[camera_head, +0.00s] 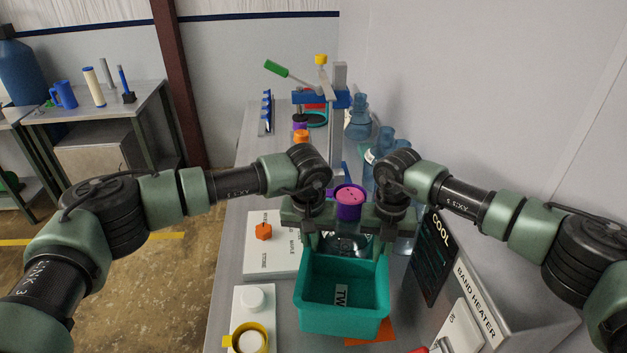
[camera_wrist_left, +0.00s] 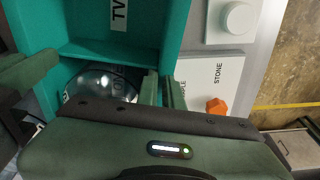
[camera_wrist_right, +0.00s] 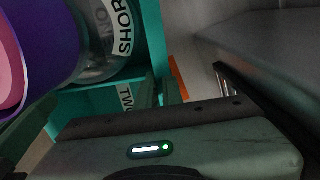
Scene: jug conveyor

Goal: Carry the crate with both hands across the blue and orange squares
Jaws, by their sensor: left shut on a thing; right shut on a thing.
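The teal crate (camera_head: 343,322) is at the near middle of the work surface in the head view. My left gripper (camera_head: 311,245) is shut on its left wall and my right gripper (camera_head: 378,250) on its right wall, both toward the far end. A clear glass vessel (camera_wrist_left: 100,82) is in the crate's far part, and a white label (camera_head: 341,295) shows inside. The orange square (camera_head: 372,333) is partly hidden by the crate, at its near right. I cannot tell whether the crate touches the surface. A blue square is not clearly visible.
A purple and pink container (camera_head: 349,200) stands beyond the crate between my grippers. White panels with an orange knob (camera_head: 264,231) and a yellow ring (camera_head: 249,339) lie left. The band heater box (camera_head: 480,300) and a dark COOL panel (camera_head: 433,255) stand close on the right.

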